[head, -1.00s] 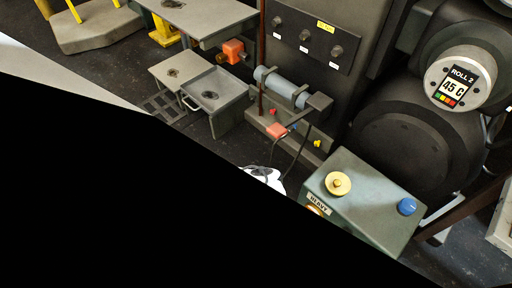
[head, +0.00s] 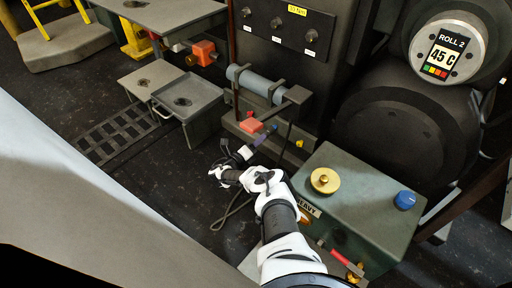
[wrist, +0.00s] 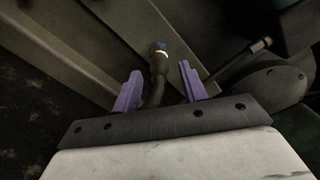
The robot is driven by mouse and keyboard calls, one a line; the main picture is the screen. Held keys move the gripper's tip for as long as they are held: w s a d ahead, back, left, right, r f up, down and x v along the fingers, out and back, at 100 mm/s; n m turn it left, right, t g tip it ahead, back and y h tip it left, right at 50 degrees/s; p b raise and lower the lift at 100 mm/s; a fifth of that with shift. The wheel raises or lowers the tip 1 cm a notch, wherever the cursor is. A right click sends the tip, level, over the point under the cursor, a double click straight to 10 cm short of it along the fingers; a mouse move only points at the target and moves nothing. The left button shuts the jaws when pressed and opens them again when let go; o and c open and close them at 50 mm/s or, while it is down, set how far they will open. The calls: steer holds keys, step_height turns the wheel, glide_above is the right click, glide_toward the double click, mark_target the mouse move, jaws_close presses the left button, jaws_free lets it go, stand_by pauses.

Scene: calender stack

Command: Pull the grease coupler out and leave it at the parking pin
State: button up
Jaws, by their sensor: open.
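In the wrist view a dark coupler with a blue and bright ring (wrist: 158,56) sits on a black hose at a green-grey panel. My gripper's two purple fingers (wrist: 158,70) are apart, one on each side of it, with a visible gap to the right finger. I cannot tell whether either finger touches it. In the head view my gripper (head: 264,136) reaches the low base of the machine, just right of the red block (head: 251,125). A small blue part (head: 274,127) shows by the fingertips. I cannot single out the parking pin for certain.
A yellow knob (head: 299,143) and a red knob (head: 250,114) sit on the machine base. A green box (head: 365,190) stands close right of my arm. A grey cylinder (head: 257,84) is above. A dark rod (wrist: 240,56) lies right of the fingers.

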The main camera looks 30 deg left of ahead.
steer(key=shift+w+d+b, duration=0.15)
steer(key=shift+w+b, duration=0.5)
steer(key=shift+w, duration=0.65)
steer(key=shift+w+d+b, duration=0.15)
steer(key=shift+w+b, duration=0.5)
steer(key=shift+w, duration=0.65)
steer(key=shift+c, duration=0.2)
jaws_close()
